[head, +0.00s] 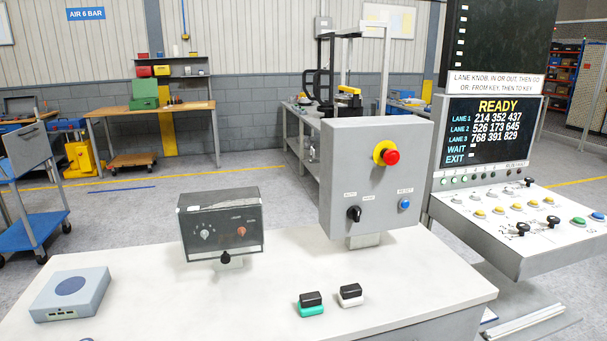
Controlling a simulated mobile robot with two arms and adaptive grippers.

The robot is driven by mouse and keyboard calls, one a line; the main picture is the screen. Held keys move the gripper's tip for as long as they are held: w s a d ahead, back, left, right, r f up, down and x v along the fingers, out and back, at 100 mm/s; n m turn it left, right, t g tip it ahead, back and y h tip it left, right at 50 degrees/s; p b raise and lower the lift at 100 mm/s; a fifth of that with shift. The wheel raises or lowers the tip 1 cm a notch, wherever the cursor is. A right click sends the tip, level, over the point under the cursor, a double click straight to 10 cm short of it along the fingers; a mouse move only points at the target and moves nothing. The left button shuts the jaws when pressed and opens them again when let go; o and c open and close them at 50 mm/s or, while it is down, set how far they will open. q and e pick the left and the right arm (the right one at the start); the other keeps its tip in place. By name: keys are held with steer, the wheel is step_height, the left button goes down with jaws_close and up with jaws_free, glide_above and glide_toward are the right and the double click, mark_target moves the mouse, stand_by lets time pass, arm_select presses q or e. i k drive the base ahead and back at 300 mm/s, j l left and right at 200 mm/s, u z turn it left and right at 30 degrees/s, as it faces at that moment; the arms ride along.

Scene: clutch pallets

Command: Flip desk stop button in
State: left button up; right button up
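A red mushroom stop button (391,157) with a yellow collar (380,149) sits on the upper front of a grey control box (340,185). The box stands on a short foot on the white desk (270,300). The red head stands proud of the collar; I cannot tell whether it is latched in or out. Below it on the same face are a black selector knob (354,213) at left and a blue reset button (404,204) at right. Neither of my grippers is in view, and nothing touches the button.
A dark see-through covered box (221,225) with small knobs stands left of the control box. Two small black-topped blocks, one green-based (311,304) and one white-based (350,295), lie in front. A grey-blue device (70,294) is at left. A console (515,225) with a READY screen (490,130) stands right.

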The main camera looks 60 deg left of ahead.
mark_target(393, 157)
steer(key=u, duration=1.4)
